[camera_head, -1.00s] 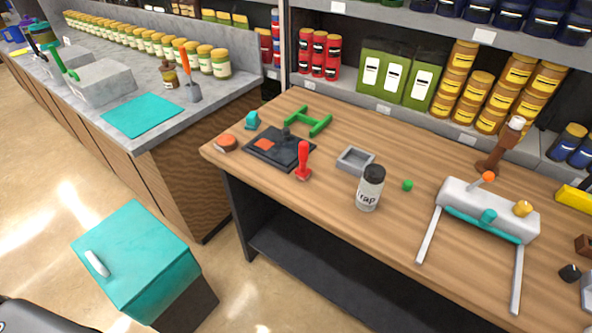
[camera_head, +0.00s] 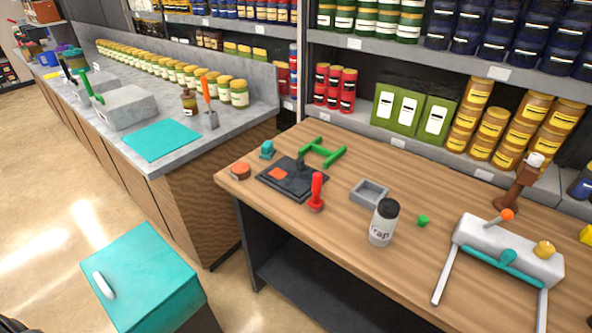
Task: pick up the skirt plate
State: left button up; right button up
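No part is clearly recognisable as the skirt plate. Flat candidates are a black plate (camera_head: 283,184) with an orange square and a dark upright piece on it, at the left of the wooden table, and a thin teal sheet (camera_head: 161,141) lying flat on the grey counter at left. A green H-shaped frame (camera_head: 322,152) lies behind the black plate. Neither of my grippers shows in the view.
The wooden table (camera_head: 340,240) also holds a red stamp-like tool (camera_head: 316,194), a grey tray (camera_head: 369,192), a white canister with black lid (camera_head: 384,222) and a green bit (camera_head: 422,221). A teal-topped cabinet (camera_head: 143,276) stands on the floor at left. Stocked shelves stand behind.

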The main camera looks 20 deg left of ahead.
aim_at(295, 179)
jog(key=z, duration=1)
jog(key=k, duration=0.5)
jog(key=u, duration=0.25)
